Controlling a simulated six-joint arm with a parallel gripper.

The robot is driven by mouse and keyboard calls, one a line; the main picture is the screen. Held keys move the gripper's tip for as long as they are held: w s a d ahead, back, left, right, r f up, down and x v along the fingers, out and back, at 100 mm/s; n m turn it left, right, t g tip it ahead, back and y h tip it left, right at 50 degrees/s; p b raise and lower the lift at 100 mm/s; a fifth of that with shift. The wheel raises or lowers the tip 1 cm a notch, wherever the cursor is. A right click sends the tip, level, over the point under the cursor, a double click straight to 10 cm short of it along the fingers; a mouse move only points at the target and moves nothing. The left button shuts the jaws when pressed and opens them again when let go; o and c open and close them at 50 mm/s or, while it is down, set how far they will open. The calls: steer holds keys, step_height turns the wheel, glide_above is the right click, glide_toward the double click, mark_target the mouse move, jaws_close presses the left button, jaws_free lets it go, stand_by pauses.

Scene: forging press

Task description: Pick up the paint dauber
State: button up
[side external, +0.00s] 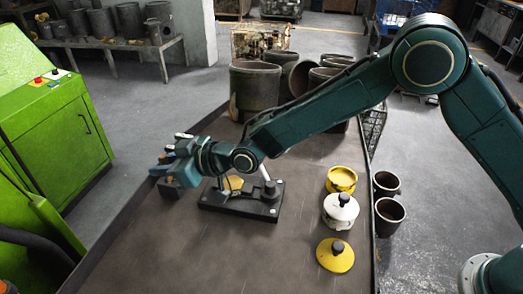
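My gripper (172,168) is over the left part of the brown table, at the left end of my outstretched arm. Its fingers are small and seen from an angle, so I cannot tell whether they are open or shut, or whether anything is between them. A black stand (240,205) with a flat base lies just right of the gripper, partly under my wrist. A short pale rod with a dark foot (267,183) stands tilted on it, and a yellow piece (232,183) shows beside it. I cannot tell for sure which thing is the paint dauber.
Right of the stand are a yellow tin (341,179), a white pot with a black knob (341,211) and a yellow lid with a black knob (335,256). Large dark pots (254,92) stand at the back. A green machine (50,120) is left. The table's front is clear.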

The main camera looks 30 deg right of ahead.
steer(key=shift+c, duration=0.3)
jaws_close()
steer(key=shift+r, duration=0.1)
step_height(320, 180, up, 20)
stand_by(0.5)
stand_by(0.5)
